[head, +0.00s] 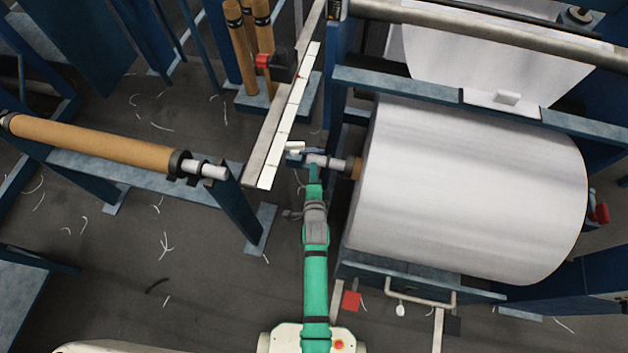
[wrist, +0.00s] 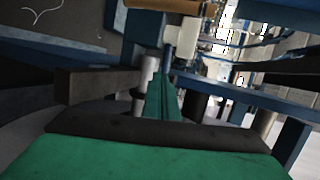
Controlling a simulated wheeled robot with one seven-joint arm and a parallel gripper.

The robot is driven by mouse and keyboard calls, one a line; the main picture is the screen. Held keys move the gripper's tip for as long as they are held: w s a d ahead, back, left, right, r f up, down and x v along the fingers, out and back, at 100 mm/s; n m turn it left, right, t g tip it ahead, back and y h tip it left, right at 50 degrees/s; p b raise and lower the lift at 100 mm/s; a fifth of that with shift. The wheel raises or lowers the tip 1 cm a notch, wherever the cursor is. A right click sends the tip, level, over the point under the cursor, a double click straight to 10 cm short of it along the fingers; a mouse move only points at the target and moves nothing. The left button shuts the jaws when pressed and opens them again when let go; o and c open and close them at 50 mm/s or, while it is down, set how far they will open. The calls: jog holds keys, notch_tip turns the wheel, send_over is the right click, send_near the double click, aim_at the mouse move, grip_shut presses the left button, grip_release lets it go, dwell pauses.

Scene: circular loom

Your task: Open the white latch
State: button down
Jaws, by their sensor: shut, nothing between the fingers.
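The white latch (head: 295,147) is a small pale block at the left end of the big white roll's shaft, beside the long white-topped rail. In the wrist view a pale block that looks like the latch (wrist: 184,42) shows just beyond my fingers. My gripper (head: 314,170) is at the end of my green arm, just below and right of the latch, close to the shaft. In the wrist view my gripper (wrist: 163,85) is shut and empty, its narrow green tip pointing toward the latch. I cannot tell whether it touches the latch or the shaft.
The big white roll (head: 470,190) stands close on the right in a blue frame. The white-topped rail (head: 290,115) runs up from the left of the latch. A brown tube (head: 95,142) lies on a stand at left. The floor (head: 170,250) at lower left is open, with scattered threads.

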aim_at(312, 153)
jog(key=shift+w+a, duration=0.2)
jog(key=shift+w, duration=2)
jog(key=shift+w+a, duration=0.1)
jog(key=shift+a, duration=0.05)
